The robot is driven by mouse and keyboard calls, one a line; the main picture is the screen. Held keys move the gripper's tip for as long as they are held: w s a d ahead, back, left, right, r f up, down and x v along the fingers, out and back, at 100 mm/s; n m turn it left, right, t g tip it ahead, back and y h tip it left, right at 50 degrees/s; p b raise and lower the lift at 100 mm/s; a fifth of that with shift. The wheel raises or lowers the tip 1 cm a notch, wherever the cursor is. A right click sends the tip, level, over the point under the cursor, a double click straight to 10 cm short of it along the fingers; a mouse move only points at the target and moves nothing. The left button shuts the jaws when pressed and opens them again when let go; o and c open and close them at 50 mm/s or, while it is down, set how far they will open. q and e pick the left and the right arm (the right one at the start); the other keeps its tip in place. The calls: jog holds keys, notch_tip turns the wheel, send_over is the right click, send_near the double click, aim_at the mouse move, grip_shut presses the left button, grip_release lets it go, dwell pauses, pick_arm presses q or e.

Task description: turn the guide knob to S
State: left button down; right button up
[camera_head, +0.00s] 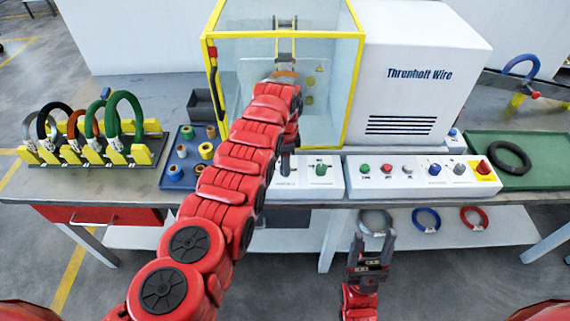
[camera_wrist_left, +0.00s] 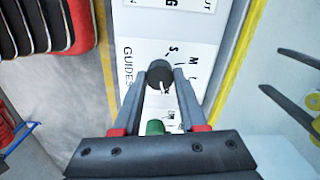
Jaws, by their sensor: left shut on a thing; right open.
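The dark guide knob (camera_wrist_left: 159,74) shows in the left wrist view on a white panel marked GUIDES (camera_wrist_left: 128,66), with letters including S and M beside it. A white pointer line is on the knob; I cannot tell exactly which letter it faces. My left gripper (camera_wrist_left: 160,80) is shut on this knob, one finger at each side. My right gripper (camera_head: 372,242) is open and empty in front of the bench's front edge.
A green knob (camera_head: 320,169) sits right of the guide knob. Buttons on a second panel (camera_head: 406,186) stand further right. The yellow-framed enclosure (camera_head: 354,100) rises behind. Coils (camera_head: 427,219) lie on the lower shelf. A green tray (camera_head: 480,146) holds a black coil (camera_head: 510,148).

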pick_arm(q)
jog(key=n+b, duration=0.1)
jog(key=n, duration=0.3)
jog(key=shift+f, duration=0.1)
jog(key=n+b, duration=0.3)
jog(key=n, duration=0.1)
jog(key=shift+n, duration=0.4)
jog(key=n+b, duration=0.2)
jog(key=n, duration=0.2)
jog(key=shift+n+b, duration=0.3)
jog(key=shift+b, duration=0.1)
jog(key=n+b, duration=0.2)
jog(key=n, duration=0.3)
jog(key=shift+b, duration=0.3)
jog(key=n+b, duration=0.1)
jog(key=n, duration=0.2)
jog(key=shift+d, duration=0.1)
jog(key=n, duration=0.3)
jog(key=shift+b, duration=0.4)
jog(key=shift+n, duration=2.6)
